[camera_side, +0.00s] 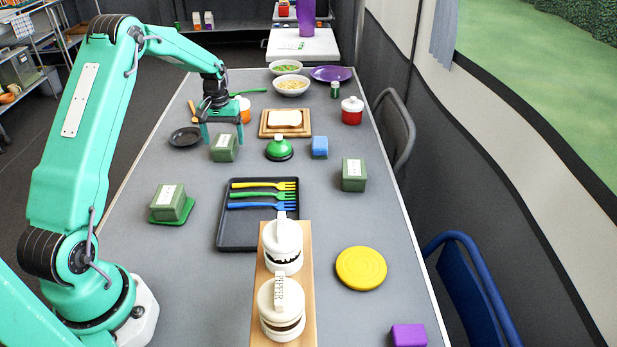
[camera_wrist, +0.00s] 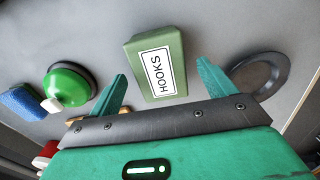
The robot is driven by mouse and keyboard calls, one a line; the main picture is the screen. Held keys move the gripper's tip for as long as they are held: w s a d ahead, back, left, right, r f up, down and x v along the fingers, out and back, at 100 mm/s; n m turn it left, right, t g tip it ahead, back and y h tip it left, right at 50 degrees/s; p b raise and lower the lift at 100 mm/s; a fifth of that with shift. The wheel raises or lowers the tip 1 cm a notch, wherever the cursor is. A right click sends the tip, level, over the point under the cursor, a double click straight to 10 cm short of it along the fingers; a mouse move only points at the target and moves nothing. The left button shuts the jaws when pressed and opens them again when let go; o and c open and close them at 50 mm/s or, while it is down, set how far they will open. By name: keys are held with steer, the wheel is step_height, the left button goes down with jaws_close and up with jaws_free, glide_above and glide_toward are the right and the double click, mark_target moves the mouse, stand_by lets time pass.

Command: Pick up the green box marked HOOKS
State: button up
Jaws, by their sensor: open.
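The green box marked HOOKS (camera_wrist: 157,68) lies between and just beyond the fingertips of my gripper (camera_wrist: 161,82) in the wrist view. Its white label faces the camera and reads HOOKS. In the side view the same box (camera_side: 224,148) stands on the table below my gripper (camera_side: 222,130). My gripper is open and empty, with a finger to each side of the box. I cannot tell whether the fingers touch it. Two similar green boxes with white labels stand elsewhere: one (camera_side: 354,174) to the right, one (camera_side: 169,203) at the left on a green mat (camera_side: 187,214). Their labels are too small to read.
A dark round dish (camera_side: 185,138) lies left of the box; it also shows in the wrist view (camera_wrist: 262,76). A green bell-like dome (camera_side: 279,149) and a blue block (camera_side: 320,147) stand to the right. A black tray (camera_side: 238,235) with forks lies nearer the camera.

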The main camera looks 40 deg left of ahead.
steer(key=shift+f, duration=1)
steer(key=shift+c, duration=0.4)
steer(key=c, duration=1.1)
